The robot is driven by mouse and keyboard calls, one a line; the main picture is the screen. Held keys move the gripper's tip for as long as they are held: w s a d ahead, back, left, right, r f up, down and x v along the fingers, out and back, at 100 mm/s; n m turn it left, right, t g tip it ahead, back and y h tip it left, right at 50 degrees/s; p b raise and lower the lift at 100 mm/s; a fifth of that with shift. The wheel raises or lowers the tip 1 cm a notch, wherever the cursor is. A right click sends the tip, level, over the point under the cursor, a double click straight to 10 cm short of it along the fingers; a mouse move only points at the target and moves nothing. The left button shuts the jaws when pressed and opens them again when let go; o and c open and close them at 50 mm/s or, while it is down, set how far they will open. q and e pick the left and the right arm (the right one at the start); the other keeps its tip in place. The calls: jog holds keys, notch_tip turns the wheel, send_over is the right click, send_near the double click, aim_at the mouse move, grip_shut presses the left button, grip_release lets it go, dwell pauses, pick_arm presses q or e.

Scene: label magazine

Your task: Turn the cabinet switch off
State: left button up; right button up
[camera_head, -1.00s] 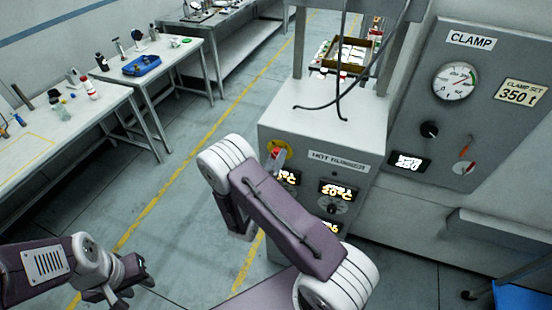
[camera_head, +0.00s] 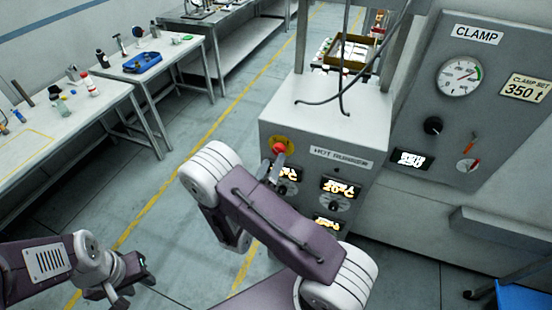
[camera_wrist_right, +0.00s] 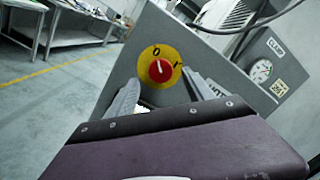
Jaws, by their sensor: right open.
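The cabinet switch is a red round knob (camera_head: 279,148) on a yellow plate, on the front of the grey cabinet (camera_head: 330,112). In the right wrist view the red knob (camera_wrist_right: 161,70) has a short white mark that points up, roughly toward the "O" on the yellow plate (camera_wrist_right: 145,64); an "I" is at its upper right. My right gripper (camera_wrist_right: 162,80) is open, its fingers apart on either side of the knob in that view; contact is not visible. In the head view my forearm hides most of this gripper. My left gripper (camera_head: 122,282) hangs at lower left, away from the cabinet.
Lit displays and small dials (camera_head: 340,188) are below the switch. A clamp panel (camera_head: 462,120) with gauge and knobs stands to the right. Black cables (camera_head: 340,88) hang above the cabinet. Tables (camera_head: 88,115) with tools are at left; the floor between is clear.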

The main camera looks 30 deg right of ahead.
jog(key=b+v, duration=0.1)
jog(key=v, duration=0.4)
jog(key=shift+w, duration=0.1)
